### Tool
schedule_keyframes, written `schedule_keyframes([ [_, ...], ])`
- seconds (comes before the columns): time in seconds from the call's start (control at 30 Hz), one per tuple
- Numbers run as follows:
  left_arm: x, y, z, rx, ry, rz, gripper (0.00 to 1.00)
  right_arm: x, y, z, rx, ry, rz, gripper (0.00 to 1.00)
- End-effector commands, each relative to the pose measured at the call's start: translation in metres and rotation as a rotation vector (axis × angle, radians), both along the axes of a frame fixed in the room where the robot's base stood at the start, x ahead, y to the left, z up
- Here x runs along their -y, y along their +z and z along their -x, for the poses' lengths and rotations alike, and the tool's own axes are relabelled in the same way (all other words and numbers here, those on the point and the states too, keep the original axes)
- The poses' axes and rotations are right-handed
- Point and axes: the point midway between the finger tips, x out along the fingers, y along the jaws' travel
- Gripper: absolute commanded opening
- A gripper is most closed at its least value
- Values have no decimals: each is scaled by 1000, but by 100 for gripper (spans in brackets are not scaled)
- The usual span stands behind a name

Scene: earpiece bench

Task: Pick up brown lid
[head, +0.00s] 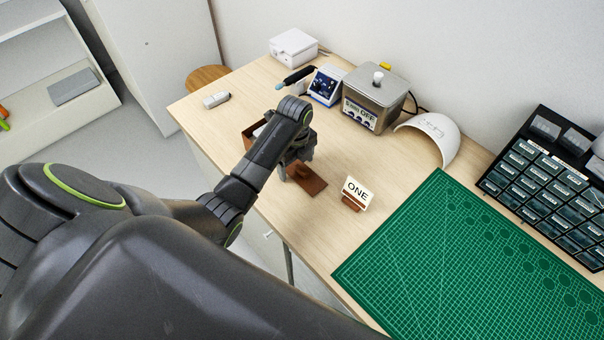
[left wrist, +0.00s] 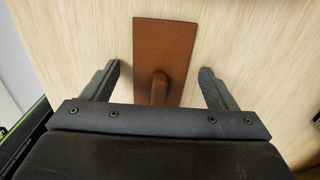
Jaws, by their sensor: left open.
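The brown lid (head: 308,183) lies flat on the wooden bench, partly hidden by my left gripper in the head view. In the left wrist view the brown lid (left wrist: 165,45) is a flat rectangle with a raised handle (left wrist: 159,87) near its lower end. My left gripper (left wrist: 158,82) is open, with one finger on each side of the lid and its handle, and a gap on both sides. In the head view my left gripper (head: 292,174) is over the near end of the lid. My right gripper is not in view.
A brown box (head: 250,132) stands behind my left arm, mostly hidden. A "ONE" sign (head: 357,191) stands right of the lid, near the green mat (head: 480,270). An ultrasonic cleaner (head: 372,97) and a white curved cover (head: 432,135) are farther back. The bench (head: 325,245) is clear in front of the sign.

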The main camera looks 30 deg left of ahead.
Motion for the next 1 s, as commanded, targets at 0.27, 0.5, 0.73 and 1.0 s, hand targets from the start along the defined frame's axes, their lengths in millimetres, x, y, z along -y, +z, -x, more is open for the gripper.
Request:
schedule_keyframes([
  [0.27, 0, 0, 0, 0, 0, 0, 49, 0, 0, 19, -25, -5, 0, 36],
  [0.5, 0, 0, 0, 0, 0, 0, 32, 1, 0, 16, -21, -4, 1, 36],
  [0.73, 0, 8, -1, 2, 0, 0, 32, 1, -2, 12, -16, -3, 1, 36],
  [1.0, 0, 64, -2, 8, -2, -1, 32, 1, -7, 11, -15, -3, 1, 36],
])
